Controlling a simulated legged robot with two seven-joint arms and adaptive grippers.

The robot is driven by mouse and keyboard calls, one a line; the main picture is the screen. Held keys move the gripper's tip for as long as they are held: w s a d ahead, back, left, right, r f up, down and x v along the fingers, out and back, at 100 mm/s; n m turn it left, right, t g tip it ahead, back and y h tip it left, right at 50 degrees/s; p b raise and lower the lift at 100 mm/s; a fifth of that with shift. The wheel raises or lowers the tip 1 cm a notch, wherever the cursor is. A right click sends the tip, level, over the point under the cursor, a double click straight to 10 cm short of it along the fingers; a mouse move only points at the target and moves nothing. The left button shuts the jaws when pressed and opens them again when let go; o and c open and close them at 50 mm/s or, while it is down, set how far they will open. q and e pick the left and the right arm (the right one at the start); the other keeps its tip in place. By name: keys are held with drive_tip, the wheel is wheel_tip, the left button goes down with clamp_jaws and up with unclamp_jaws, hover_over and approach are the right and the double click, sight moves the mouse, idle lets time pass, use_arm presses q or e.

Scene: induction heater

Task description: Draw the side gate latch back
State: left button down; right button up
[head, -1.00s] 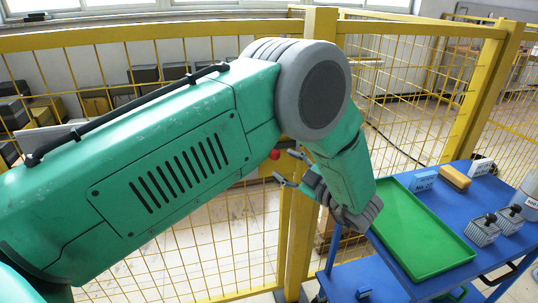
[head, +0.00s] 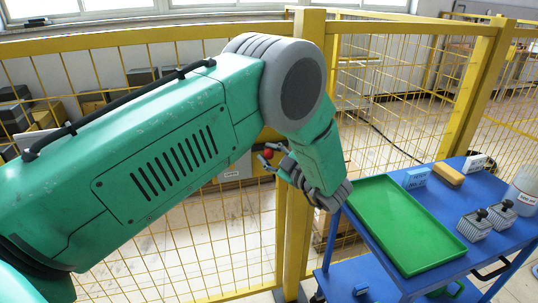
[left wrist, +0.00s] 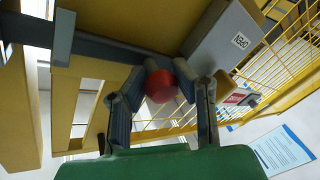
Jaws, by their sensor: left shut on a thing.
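A red round knob (head: 268,153) is on the side gate latch, beside the yellow post. My left gripper (head: 268,158) is at the knob. In the left wrist view, its two grey fingers close around the red knob (left wrist: 161,86) from both sides, partly covering it. A grey latch bar (left wrist: 100,47) runs left from the fingertips across yellow metal. A grey plate marked OPEN (left wrist: 225,42) is right of the knob; a small OPEN label (head: 231,174) also shows in the head view. My right gripper is not in view.
A yellow mesh fence with a thick post (head: 309,40) stands in front of me. My left arm hides much of the left fence.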

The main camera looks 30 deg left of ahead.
sight(249, 152)
use_arm(q)
drive_tip(key=shift+d+f, duration=0.1)
drive_tip(key=shift+d, duration=0.1)
drive_tip(key=s+a+p, duration=0.1)
drive_tip(key=s+a, duration=0.1)
drive_tip(key=shift+s+a, duration=0.35)
drive_tip(key=shift+d, duration=0.2)
drive_tip(key=c, duration=1.3)
unclamp_jaws()
drive_tip(key=shift+o, duration=0.2)
drive_tip(key=shift+a, duration=0.2)
